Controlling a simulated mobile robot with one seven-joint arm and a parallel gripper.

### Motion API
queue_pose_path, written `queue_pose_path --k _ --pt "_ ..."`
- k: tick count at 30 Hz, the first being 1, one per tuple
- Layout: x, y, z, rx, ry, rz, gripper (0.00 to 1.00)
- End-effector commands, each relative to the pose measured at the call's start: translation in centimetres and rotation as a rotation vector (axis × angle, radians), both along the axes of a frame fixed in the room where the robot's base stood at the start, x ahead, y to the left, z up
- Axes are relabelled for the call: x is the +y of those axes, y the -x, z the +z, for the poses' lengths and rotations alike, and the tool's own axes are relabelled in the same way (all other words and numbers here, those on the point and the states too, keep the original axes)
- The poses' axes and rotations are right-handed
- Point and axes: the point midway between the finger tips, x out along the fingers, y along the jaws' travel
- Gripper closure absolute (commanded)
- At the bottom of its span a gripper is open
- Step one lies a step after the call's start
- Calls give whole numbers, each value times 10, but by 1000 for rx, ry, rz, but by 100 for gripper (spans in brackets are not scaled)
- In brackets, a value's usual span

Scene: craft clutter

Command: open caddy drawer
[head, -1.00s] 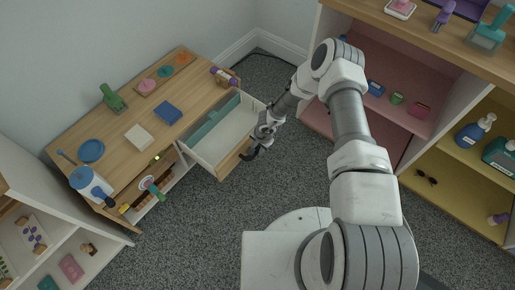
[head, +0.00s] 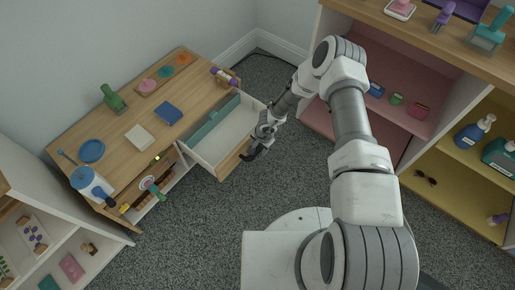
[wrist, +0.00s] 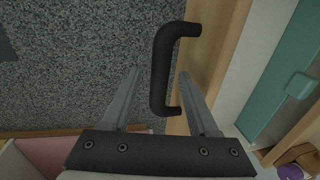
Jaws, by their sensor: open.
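The caddy drawer (head: 226,139) stands pulled out from the wooden desk in the head view, with a white inside and a teal strip along one side. Its wooden front and black handle face the floor area by my arm. In the wrist view the black bar handle (wrist: 160,70) sits on the wooden drawer front (wrist: 217,50). My gripper (wrist: 160,85) is open, with one finger on each side of the handle, and I see gaps between the fingers and the bar. In the head view my gripper (head: 258,143) is at the drawer front, small and partly hard to make out.
The desk top (head: 190,115) holds a blue book (head: 168,113), a green stamp-like tool (head: 114,98) and a blue cup (head: 90,183). An open shelf unit (head: 440,120) stands at the right, and a white shelf (head: 50,200) at the left. Grey carpet (head: 200,230) is clear in front.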

Motion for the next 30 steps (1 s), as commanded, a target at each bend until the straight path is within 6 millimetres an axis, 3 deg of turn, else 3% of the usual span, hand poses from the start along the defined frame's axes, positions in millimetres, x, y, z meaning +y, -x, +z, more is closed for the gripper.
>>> queue_pose_path --k 12,18,24,30 --pt "-15 10 102 -4 0 -1 40" --pt "-22 15 142 -2 0 0 40" --pt "-25 18 160 -1 0 -1 40" --pt "-25 19 162 0 -1 -1 40"
